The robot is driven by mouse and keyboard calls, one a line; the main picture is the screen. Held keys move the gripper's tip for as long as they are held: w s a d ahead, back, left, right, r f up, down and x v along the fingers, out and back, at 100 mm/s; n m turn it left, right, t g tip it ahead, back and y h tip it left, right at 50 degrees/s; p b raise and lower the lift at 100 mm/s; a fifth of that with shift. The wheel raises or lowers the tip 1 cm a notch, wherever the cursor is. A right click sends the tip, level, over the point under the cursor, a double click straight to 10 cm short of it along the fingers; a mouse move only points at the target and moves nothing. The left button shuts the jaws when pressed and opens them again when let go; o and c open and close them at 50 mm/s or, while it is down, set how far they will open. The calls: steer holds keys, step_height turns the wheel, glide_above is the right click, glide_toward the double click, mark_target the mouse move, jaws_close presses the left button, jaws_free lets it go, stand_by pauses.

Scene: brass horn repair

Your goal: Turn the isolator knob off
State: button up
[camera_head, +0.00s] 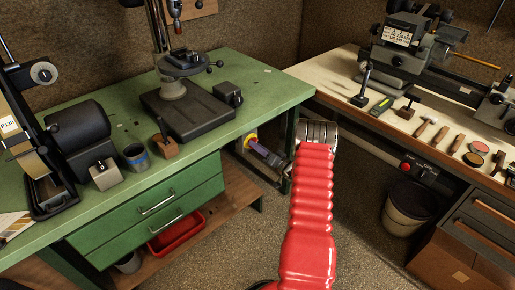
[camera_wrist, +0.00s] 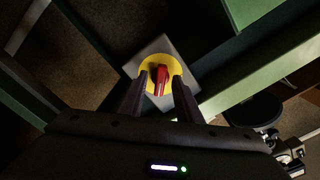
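The isolator knob (camera_wrist: 160,80) is red and sits on a round yellow plate (camera_wrist: 148,68) on a square grey housing (camera_wrist: 176,46). My gripper (camera_wrist: 160,78) is open, with one dark finger on each side of the knob. A narrow gap seems to show between knob and fingers; I cannot tell whether either touches. In the head view, the yellow of the isolator (camera_head: 249,137) shows low beside the green bench's right leg. The end of my gripper is close to it there, and the knob is mostly hidden.
The green bench (camera_head: 240,112) overhangs the isolator, with its leg (camera_head: 286,135) close by. A lower wooden shelf (camera_head: 228,192) holds a red tray (camera_head: 176,232). A bin (camera_head: 408,206) stands under the right bench. The floor between the benches is clear.

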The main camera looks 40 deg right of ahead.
jaws_close()
steer(key=shift+a, duration=0.1)
steer(key=shift+n, duration=0.5)
steer(key=n, duration=1.6)
steer(key=shift+d+f+n, duration=0.15)
steer(key=shift+d+n, duration=0.05)
steer(key=shift+n, duration=0.2)
stand_by(0.5)
